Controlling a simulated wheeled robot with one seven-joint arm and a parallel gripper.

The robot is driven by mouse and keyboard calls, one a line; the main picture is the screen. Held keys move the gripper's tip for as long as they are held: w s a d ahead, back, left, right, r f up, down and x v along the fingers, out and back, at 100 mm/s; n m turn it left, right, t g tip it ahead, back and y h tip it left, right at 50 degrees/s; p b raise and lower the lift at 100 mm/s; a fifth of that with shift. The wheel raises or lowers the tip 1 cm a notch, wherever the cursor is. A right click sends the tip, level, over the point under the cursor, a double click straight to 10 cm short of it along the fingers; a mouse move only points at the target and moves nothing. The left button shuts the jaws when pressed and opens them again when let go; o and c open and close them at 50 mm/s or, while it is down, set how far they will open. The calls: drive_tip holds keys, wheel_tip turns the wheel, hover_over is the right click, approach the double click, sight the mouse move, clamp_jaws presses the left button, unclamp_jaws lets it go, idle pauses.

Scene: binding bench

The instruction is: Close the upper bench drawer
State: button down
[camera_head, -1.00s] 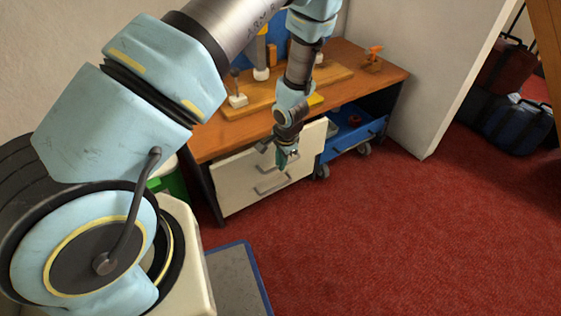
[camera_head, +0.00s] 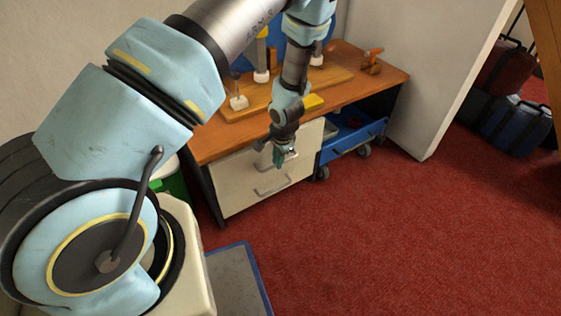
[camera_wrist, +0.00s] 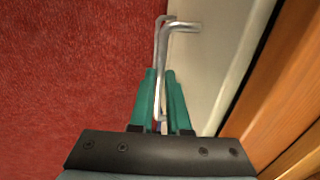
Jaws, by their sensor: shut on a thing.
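The upper bench drawer (camera_head: 234,168) has a cream front under the wooden bench top. It looks flush or nearly flush with the lower front in the head view; a small gap cannot be ruled out. My gripper (camera_head: 280,160) is at its front and partly hides it. In the wrist view, the green fingers of my gripper (camera_wrist: 160,74) stand on either side of the drawer's metal bar handle (camera_wrist: 180,27) and are shut on it. The cream drawer front (camera_wrist: 212,65) lies to the right of the fingers there.
The lower drawer's handle (camera_head: 272,190) is just below my gripper. A blue wheeled cart (camera_head: 352,138) stands under the bench to the right. The bench top (camera_head: 385,78) carries a wooden board with tools. The red carpet (camera_head: 400,230) in front is clear.

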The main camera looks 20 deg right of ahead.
drive_tip(key=shift+w+a+p, duration=0.15)
drive_tip(key=shift+w+p, duration=0.05)
drive_tip(key=shift+w, duration=0.55)
drive_tip(key=shift+w+a+p, duration=0.1)
drive_tip(key=shift+w+p, duration=0.1)
drive_tip(key=shift+w, duration=0.5)
drive_tip(key=c, duration=0.9)
unclamp_jaws()
drive_tip(key=r+p, duration=0.1)
drive_tip(key=r, duration=0.2)
drive_tip(key=s+r+p, duration=0.1)
drive_tip(key=r, duration=0.3)
drive_tip(key=s+r+p, duration=0.1)
drive_tip(key=r, duration=0.2)
drive_tip(key=shift+d+r, duration=0.15)
drive_tip(key=shift+r, duration=0.2)
